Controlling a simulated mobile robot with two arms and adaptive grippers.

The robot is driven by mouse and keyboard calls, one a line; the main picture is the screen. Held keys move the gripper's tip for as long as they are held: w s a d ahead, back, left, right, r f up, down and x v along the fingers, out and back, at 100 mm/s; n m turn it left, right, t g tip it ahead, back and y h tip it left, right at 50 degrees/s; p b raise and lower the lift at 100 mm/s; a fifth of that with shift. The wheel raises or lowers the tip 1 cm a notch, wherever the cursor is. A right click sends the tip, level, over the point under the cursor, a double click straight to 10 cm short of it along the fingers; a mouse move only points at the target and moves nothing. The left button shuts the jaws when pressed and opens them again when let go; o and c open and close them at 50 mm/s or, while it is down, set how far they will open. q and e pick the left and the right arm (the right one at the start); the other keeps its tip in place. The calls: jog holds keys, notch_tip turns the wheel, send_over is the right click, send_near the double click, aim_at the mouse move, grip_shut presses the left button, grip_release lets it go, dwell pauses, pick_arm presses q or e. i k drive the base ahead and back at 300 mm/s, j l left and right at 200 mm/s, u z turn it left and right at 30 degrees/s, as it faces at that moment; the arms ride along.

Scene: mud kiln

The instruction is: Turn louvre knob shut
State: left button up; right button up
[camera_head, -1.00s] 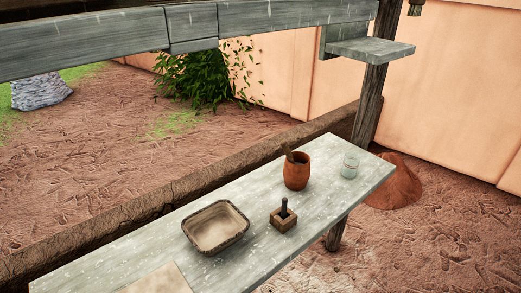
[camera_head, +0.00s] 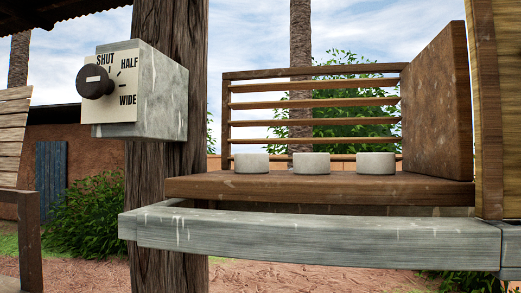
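The louvre knob (camera_head: 95,81) is a dark round knob with a short white horizontal mark on its face. I cannot tell surely which word the mark points to. The plate is on a grey box (camera_head: 166,95) fixed to a wooden post. The louvre (camera_head: 312,86) at the right has several thin wooden slats with wide gaps that show sky and leaves. Neither gripper is in view.
Three pale round pots (camera_head: 311,163) stand on a brown wooden shelf (camera_head: 290,187) before the louvre. A grey beam (camera_head: 320,237) runs below it. The thick post (camera_head: 169,230) stands behind the box. A slatted wooden chair (camera_head: 15,170) is at the left edge.

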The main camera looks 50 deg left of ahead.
aim_at(92, 80)
jog(key=u, duration=0.45)
jog(key=k+u, duration=0.1)
jog(key=u, duration=1.25)
jog(key=k+j+u, duration=0.1)
jog(key=u, duration=0.35)
